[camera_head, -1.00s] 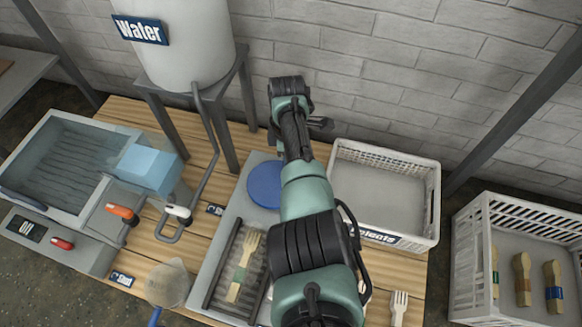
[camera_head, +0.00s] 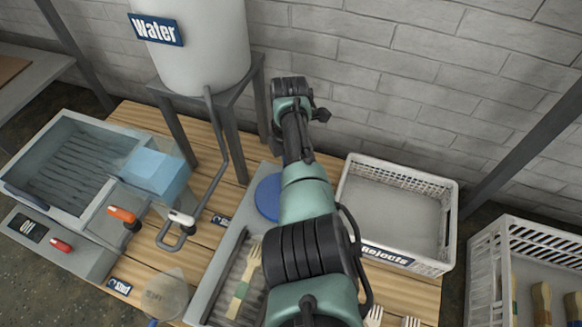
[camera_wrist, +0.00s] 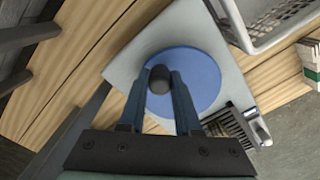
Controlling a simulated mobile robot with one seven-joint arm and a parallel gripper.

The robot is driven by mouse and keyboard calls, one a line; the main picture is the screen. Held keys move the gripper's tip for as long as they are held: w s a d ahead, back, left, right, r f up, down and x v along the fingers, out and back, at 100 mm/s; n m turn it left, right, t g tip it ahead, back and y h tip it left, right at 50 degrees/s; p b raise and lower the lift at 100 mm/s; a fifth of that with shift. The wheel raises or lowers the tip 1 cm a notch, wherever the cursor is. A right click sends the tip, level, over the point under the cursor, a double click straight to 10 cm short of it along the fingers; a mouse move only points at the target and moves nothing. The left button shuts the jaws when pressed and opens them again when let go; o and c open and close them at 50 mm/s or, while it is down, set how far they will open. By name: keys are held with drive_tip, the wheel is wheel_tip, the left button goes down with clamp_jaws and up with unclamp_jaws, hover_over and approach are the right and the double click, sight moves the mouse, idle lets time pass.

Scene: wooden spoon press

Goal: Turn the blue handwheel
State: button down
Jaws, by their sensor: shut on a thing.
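The blue handwheel (camera_head: 268,197) is a flat round disc on the grey press (camera_head: 230,262). In the head view my arm hides its right part. In the wrist view the handwheel (camera_wrist: 205,72) shows almost whole, with a dark knob (camera_wrist: 159,78) near its left edge. My gripper (camera_wrist: 160,82) is over the handwheel with its two fingers on either side of the knob, shut on it. In the head view my arm hides the fingers.
A white crate marked Rejects (camera_head: 400,208) stands right of my arm. A white water tank (camera_head: 195,45) on a dark stand (camera_head: 222,125) is behind left. A wooden fork (camera_head: 244,280) lies on the press. Another crate (camera_head: 530,265) holds brushes or utensils at far right.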

idle(0.3)
drive_tip(key=c, duration=0.6)
unclamp_jaws()
wheel_tip(320, 180, up, 13)
drive_tip(key=p, duration=0.9)
drive_tip(key=shift+p, duration=0.35)
